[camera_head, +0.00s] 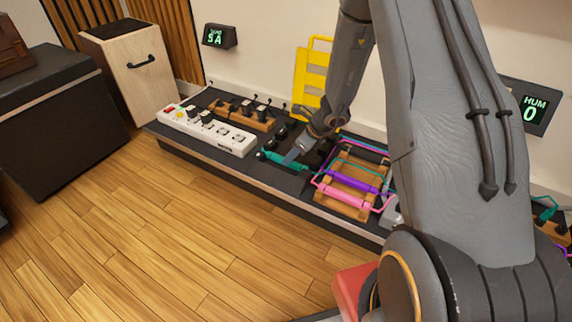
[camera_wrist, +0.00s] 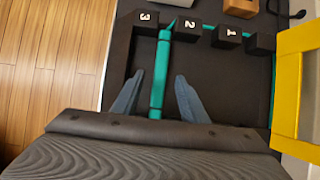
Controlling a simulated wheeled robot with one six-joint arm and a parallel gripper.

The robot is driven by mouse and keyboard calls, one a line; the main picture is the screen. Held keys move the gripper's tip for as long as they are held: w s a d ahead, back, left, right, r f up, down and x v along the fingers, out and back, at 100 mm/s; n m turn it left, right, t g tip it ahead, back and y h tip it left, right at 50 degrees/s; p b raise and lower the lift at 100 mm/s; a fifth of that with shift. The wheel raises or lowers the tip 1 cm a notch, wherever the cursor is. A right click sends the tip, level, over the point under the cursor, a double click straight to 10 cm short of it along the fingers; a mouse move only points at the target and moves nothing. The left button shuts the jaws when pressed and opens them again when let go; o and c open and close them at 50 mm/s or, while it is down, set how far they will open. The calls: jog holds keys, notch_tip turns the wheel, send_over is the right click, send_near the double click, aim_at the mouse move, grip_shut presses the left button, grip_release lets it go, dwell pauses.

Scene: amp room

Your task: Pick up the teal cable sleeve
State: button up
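The teal cable sleeve (camera_head: 285,160) lies on the dark platform, just left of the wooden rack in the head view. In the wrist view the sleeve (camera_wrist: 158,85) is a straight teal tube, with thinner teal cable running from its far end past numbered black blocks. My gripper (camera_head: 298,151) is low over the platform at the sleeve. In the wrist view my gripper (camera_wrist: 158,78) has its two blue-grey fingers apart, one on each side of the sleeve, with gaps between. I cannot tell how high the fingertips are above the platform.
Black blocks numbered 3 (camera_wrist: 147,20), 2 (camera_wrist: 187,28) and 1 (camera_wrist: 229,35) stand beyond the fingers. A yellow frame (camera_wrist: 288,95) is at right. A wooden rack (camera_head: 345,200) with purple and pink sleeves and a white power strip (camera_head: 215,134) flank the sleeve.

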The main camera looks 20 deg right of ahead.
jog(key=b+x, duration=0.1)
jog(key=x, duration=0.2)
jog(key=shift+f+b, duration=0.2)
jog(key=shift+b, duration=0.2)
jog(key=shift+c, duration=0.2)
jog(key=shift+r, duration=0.1)
grip_shut()
